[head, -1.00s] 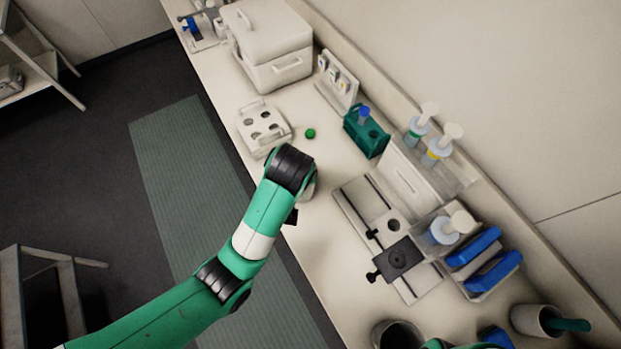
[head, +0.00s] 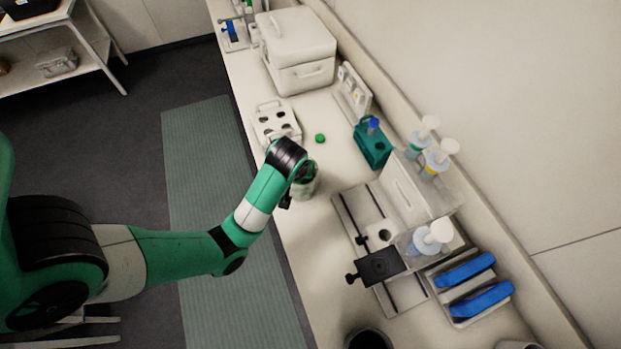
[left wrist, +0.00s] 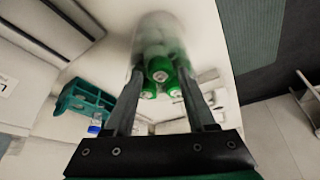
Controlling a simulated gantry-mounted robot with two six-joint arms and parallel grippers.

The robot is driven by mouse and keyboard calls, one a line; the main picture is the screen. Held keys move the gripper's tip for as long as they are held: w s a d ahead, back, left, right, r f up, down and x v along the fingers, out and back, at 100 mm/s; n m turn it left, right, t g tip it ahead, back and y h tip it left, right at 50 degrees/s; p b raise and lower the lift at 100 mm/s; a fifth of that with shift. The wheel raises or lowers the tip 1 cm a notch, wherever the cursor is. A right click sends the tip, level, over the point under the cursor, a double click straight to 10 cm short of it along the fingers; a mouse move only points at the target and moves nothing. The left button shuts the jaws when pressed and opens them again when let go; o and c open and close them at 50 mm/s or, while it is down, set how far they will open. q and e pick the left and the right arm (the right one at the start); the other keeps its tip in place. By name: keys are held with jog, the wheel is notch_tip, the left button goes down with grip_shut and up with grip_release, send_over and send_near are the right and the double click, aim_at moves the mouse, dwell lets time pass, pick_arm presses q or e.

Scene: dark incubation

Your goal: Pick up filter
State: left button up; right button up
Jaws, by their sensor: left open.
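My left gripper (head: 287,198) is at the near edge of the bench in the head view, beside a clear jar (head: 306,182) with green inside. In the left wrist view my left gripper (left wrist: 160,82) is open, its two fingers pointing at the clear jar (left wrist: 158,28) with several green-capped items in it. The jar lies ahead of the fingertips; I cannot tell whether they touch it. Clear vessels with white tops (head: 437,155) (head: 431,237) stand at the back right. I cannot tell which thing is the filter. My right gripper is not in view.
A white rack (head: 275,118) and a green cap (head: 319,138) are beyond the jar. A teal block (head: 372,146), a slide stage (head: 376,266) and a tray with blue blocks (head: 466,270) stand to the right. Bare bench surrounds the jar's right side.

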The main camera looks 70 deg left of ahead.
pick_arm(q)
grip_shut()
dwell(0.6)
